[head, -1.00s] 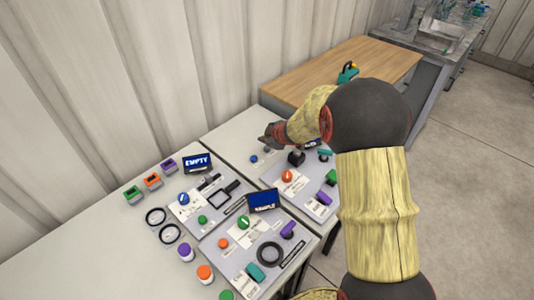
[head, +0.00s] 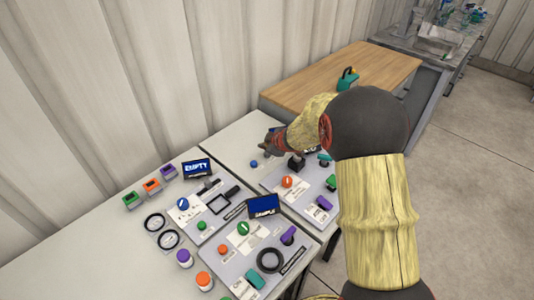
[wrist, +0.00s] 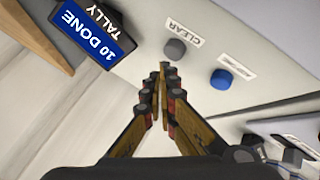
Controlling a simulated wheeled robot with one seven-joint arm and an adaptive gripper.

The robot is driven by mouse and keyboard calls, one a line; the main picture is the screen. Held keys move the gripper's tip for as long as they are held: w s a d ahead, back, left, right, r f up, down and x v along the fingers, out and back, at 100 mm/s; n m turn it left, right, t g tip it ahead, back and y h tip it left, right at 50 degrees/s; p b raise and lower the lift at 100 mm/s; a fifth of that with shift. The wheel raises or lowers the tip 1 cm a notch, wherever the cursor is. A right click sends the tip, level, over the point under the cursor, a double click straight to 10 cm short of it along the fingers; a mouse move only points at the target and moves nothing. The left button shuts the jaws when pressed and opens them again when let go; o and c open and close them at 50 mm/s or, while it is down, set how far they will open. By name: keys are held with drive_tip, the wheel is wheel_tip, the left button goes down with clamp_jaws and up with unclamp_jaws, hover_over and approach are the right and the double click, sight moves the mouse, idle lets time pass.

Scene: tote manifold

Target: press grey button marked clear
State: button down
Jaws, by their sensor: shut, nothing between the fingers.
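The grey button (wrist: 175,50) sits on a light panel beside a label reading CLEAR (wrist: 186,33) in the wrist view. My gripper (wrist: 164,66) is shut and empty, with its fingertips just short of the grey button in the picture. I cannot tell whether the tips touch it. A blue button (wrist: 221,79) with its own label lies to the right of the fingertips. In the head view my gripper (head: 267,143) hangs over the far panel, near the blue button (head: 253,163). The grey button cannot be made out there.
A display (wrist: 91,35) reading "10 DONE TALLY" stands left of the grey button. Nearer panels hold an EMPTY display (head: 197,168), a second display (head: 263,206), knobs and buttons. A wooden table (head: 345,75) stands behind.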

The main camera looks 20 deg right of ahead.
sight(265, 154)
drive_tip(key=shift+f, duration=0.15)
idle(0.4)
drive_tip(key=shift+f, duration=0.3)
drive_tip(key=shift+f+b, duration=0.5)
idle(0.8)
drive_tip(key=shift+r, duration=0.15)
drive_tip(key=shift+r+p, duration=0.8)
drive_tip(key=shift+p, duration=0.3)
wheel_tip(265, 154, up, 5)
drive_tip(key=p, duration=0.5)
drive_tip(key=shift+r+p, duration=0.1)
drive_tip(key=shift+p, duration=0.25)
